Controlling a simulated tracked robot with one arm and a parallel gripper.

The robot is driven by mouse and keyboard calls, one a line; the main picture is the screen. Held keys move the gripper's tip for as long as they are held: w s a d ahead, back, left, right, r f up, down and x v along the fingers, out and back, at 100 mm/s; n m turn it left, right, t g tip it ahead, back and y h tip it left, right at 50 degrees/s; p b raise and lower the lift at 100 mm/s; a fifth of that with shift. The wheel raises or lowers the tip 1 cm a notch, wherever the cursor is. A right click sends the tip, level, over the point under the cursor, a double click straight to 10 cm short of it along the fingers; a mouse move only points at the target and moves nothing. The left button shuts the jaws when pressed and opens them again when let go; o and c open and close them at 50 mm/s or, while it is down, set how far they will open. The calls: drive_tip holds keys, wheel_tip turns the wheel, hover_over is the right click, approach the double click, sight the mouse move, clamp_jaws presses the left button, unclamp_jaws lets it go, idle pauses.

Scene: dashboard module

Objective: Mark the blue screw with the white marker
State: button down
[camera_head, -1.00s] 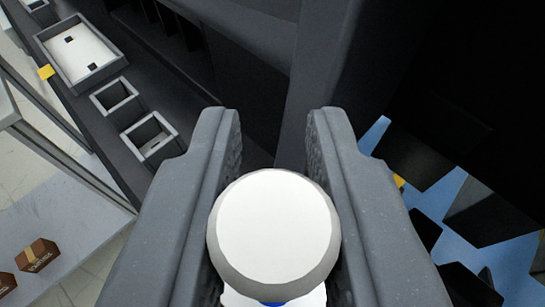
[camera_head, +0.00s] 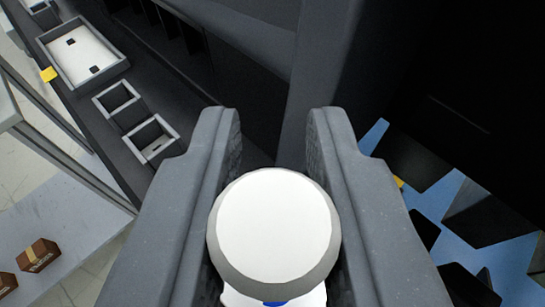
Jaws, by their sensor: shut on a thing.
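My gripper (camera_head: 273,125) fills the middle and bottom of the view, its two dark grey fingers closed on a white marker (camera_head: 274,228). I see the marker end-on, as a round white end with a grey rim. A bit of blue shows on it at the bottom edge of the view. The marker's far end is hidden. No blue screw can be made out in this view.
A dark shelf unit with a white-floored tray (camera_head: 82,52) and two small square frames (camera_head: 150,140) lies at the upper left. Brown boxes (camera_head: 38,255) sit on a pale surface at the lower left. Dark blocks and a blue surface (camera_head: 440,196) lie at the right.

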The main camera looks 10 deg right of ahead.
drive_tip(key=shift+r+p, duration=0.6)
drive_tip(key=shift+r, duration=1.55)
